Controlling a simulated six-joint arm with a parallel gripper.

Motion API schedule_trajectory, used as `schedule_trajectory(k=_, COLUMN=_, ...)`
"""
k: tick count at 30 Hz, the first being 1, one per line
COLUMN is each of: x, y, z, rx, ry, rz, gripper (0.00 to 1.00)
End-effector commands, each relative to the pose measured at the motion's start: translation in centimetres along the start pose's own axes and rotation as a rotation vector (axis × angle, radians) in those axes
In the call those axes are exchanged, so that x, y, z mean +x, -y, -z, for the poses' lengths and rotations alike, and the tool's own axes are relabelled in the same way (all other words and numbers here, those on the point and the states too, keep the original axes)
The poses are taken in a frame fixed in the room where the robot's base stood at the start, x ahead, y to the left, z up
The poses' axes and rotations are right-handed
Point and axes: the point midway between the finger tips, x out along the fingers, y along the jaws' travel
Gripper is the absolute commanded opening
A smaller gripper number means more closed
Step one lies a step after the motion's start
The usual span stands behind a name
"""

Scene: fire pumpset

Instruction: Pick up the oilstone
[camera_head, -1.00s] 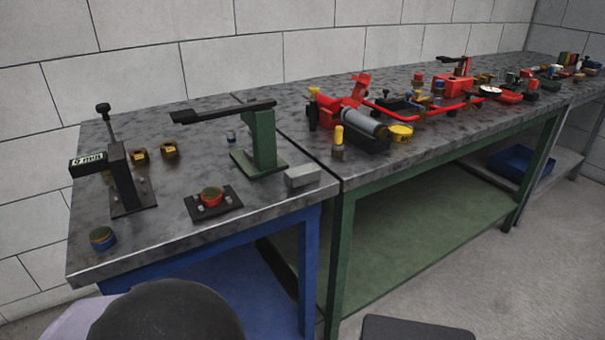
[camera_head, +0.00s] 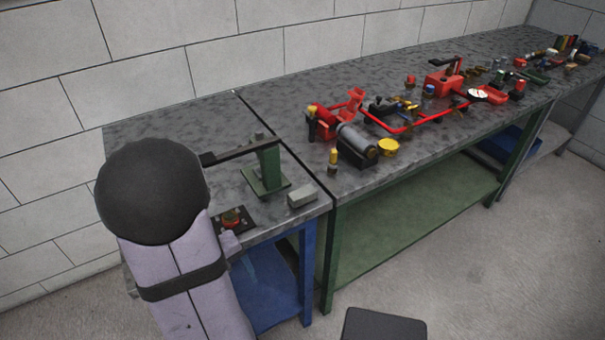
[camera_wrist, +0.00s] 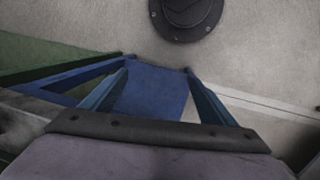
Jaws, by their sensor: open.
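The oilstone, which I take to be the pale grey rectangular block (camera_head: 301,197), lies flat near the right front edge of the left bench in the head view. It is beside the green stand with the black lever (camera_head: 266,168) and nothing touches it. My arm's lilac link and black joint cover rise at the left of the head view, left of the block. The wrist view shows floor, blue bench legs and part of my own arm, not the block.
A black plate with a red and yellow part (camera_head: 232,218) sits by my arm. The longer bench at right holds a red pump assembly (camera_head: 325,122), a grey cylinder (camera_head: 357,142) and a yellow cup (camera_head: 388,147).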

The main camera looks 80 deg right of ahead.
Motion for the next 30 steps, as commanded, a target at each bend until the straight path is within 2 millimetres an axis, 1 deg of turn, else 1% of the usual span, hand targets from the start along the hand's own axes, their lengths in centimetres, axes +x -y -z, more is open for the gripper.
schedule_trajectory(k=1, x=-2.4, y=-2.1, z=-0.4, rx=0.046, ry=0.014, rz=0.001, gripper=0.8)
schedule_trajectory(k=5, x=-4.8, y=-6.7, z=-0.8, rx=0.141, ry=0.038, rz=0.002, gripper=0.8)
schedule_trajectory(k=8, x=-6.8, y=-10.7, z=-0.9, rx=0.202, ry=0.053, rz=0.01, gripper=0.8)
schedule_trajectory(k=10, x=-8.4, y=-14.1, z=-0.2, rx=0.228, ry=0.053, rz=0.021, gripper=0.8)
schedule_trajectory(k=12, x=-9.1, y=-16.8, z=0.9, rx=0.225, ry=0.047, rz=0.037, gripper=0.8)
schedule_trajectory(k=18, x=-11.5, y=-22.6, z=4.2, rx=0.171, ry=-0.003, rz=0.082, gripper=0.8)
schedule_trajectory(k=21, x=-12.6, y=-25.0, z=5.5, rx=0.137, ry=-0.032, rz=0.102, gripper=0.8)
schedule_trajectory(k=24, x=-13.5, y=-26.7, z=6.4, rx=0.107, ry=-0.059, rz=0.115, gripper=0.8)
schedule_trajectory(k=27, x=-14.1, y=-27.8, z=6.9, rx=0.086, ry=-0.077, rz=0.123, gripper=0.8)
schedule_trajectory(k=30, x=-14.3, y=-28.3, z=7.1, rx=0.074, ry=-0.085, rz=0.127, gripper=0.8)
